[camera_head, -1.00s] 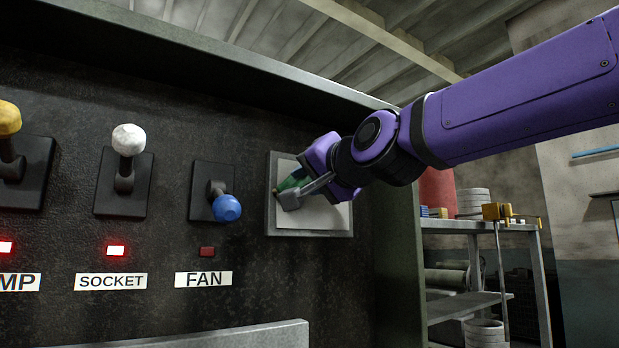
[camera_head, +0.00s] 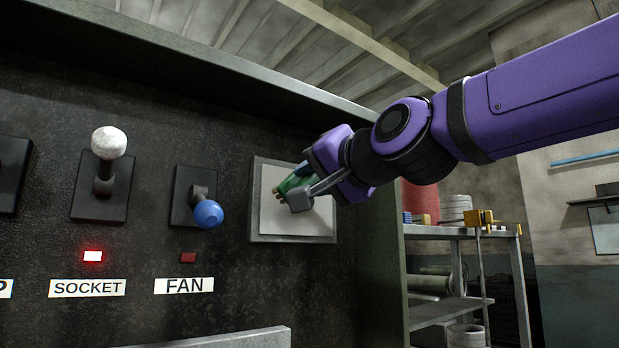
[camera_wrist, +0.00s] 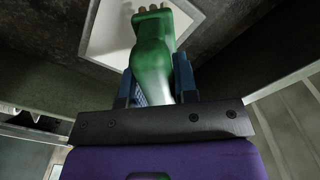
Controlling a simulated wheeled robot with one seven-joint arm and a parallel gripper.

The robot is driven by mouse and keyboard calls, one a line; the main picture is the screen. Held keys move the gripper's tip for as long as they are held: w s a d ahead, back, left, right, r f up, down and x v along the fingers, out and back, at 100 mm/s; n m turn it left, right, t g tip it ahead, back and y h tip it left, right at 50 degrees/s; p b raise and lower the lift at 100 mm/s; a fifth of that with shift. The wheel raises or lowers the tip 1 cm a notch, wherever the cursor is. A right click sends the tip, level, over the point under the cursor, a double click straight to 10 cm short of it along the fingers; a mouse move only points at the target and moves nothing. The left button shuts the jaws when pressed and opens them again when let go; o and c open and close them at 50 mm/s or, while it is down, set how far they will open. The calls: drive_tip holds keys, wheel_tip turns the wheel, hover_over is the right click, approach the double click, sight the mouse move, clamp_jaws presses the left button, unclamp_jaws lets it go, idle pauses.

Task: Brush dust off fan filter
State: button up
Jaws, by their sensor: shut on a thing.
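The fan filter (camera_head: 285,222) is a pale square panel in a grey frame on the dark cabinet face, right of the FAN switch. It also shows at the top of the wrist view (camera_wrist: 108,38). My gripper (camera_head: 303,190) is shut on a green brush (camera_head: 291,183) in front of the filter. In the wrist view the brush (camera_wrist: 152,52) lies between my blue fingers (camera_wrist: 155,85), its tip pointing at the panel. I cannot tell whether the tip touches it. My gripper hides part of the filter's right side.
The FAN switch (camera_head: 207,212) has its blue knob down and a dark lamp (camera_head: 188,257). The SOCKET switch (camera_head: 106,160) has its white knob up and a lit red lamp (camera_head: 92,256). A metal shelf (camera_head: 440,312) with several items stands right of the cabinet.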

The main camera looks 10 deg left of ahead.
sight(293, 183)
drive_tip(key=v, duration=0.3)
idle(0.5)
drive_tip(key=shift+w+a, duration=0.15)
idle(0.4)
drive_tip(key=shift+x, duration=3.4)
drive_tip(key=shift+x, duration=1)
drive_tip(key=shift+v, duration=3.1)
